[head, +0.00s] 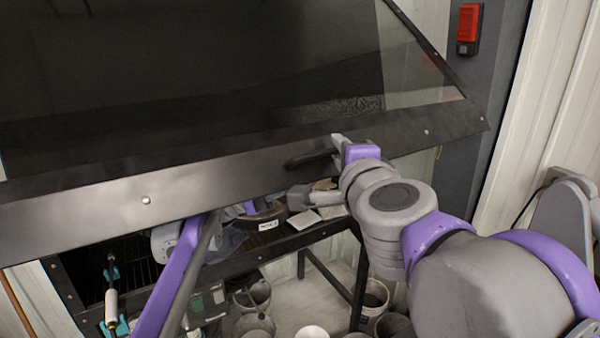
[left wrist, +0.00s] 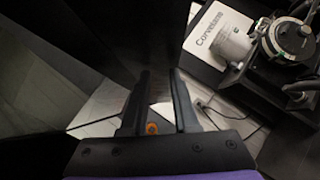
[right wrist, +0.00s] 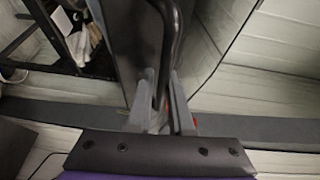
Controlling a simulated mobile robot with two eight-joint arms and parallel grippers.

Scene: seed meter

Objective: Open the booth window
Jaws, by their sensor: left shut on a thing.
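The booth window (head: 200,75) is a large dark glass pane in a dark metal frame, slanting across the upper head view. A black bar handle (head: 308,160) sits on its lower frame and also shows in the right wrist view (right wrist: 172,35). My right gripper (head: 338,142) is at the handle; its fingers (right wrist: 165,100) stand closely on both sides of the bar. My left gripper (head: 262,215) is below the frame's lower edge, partly hidden. Its fingers (left wrist: 155,95) are shut on a dark panel edge, seemingly the window frame, though the contact is too dark to see clearly.
A bench (head: 290,245) with small items stands behind and below the window. Several buckets (head: 253,296) are on the floor under it. A red box (head: 469,23) hangs on the post at right. A labelled machine (left wrist: 225,40) shows in the left wrist view.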

